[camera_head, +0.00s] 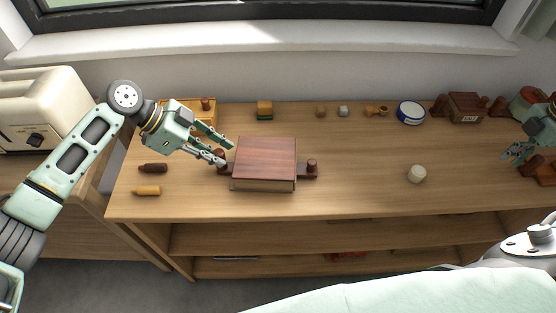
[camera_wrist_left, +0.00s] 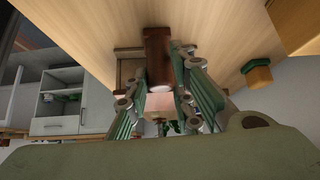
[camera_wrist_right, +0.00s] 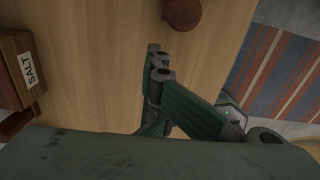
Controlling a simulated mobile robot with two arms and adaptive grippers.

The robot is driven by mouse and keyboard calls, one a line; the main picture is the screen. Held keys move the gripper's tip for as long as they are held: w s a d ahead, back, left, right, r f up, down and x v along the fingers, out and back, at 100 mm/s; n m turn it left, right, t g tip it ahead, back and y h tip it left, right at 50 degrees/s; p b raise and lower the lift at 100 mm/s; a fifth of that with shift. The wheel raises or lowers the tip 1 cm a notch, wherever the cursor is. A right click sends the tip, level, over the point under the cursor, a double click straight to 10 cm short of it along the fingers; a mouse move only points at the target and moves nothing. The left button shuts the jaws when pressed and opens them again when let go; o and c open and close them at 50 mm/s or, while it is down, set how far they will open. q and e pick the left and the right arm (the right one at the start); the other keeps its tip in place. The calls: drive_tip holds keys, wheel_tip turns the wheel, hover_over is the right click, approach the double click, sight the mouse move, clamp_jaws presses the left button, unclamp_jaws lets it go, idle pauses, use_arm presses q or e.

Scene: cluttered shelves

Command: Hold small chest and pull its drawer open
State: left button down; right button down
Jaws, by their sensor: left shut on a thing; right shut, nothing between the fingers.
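A small reddish-brown chest (camera_head: 265,158) sits on the desk in the middle of the head view, with a dark bracket and knob on its left and right sides. My left gripper (camera_head: 222,155) is shut on the chest's left knob. In the left wrist view a dark brown post (camera_wrist_left: 158,45) shows between the fingers of my left gripper (camera_wrist_left: 165,90). My right gripper (camera_head: 512,153) is shut and empty at the far right, apart from the chest. Its closed fingers also show in the right wrist view (camera_wrist_right: 158,65). I cannot make out a drawer opening.
A box marked SALT (camera_wrist_right: 25,72) stands near the right gripper; it is at the back right in the head view (camera_head: 466,107). A white-and-blue round tin (camera_head: 411,112) and a cream cup (camera_head: 417,173) stand right of the chest. Two small bottles (camera_head: 147,190) lie at left.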

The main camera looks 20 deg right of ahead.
drive_tip(key=shift+s+d, duration=0.25)
drive_tip(key=shift+d, duration=0.35)
drive_tip(key=shift+s+d, duration=0.25)
drive_tip(key=shift+d, duration=0.4)
drive_tip(key=shift+s+d, duration=0.25)
drive_tip(key=shift+d, duration=0.35)
idle(1.0)
drive_tip(key=shift+r, duration=0.1)
idle(0.4)
wheel_tip(320, 180, up, 12)
idle(0.4)
idle(0.4)
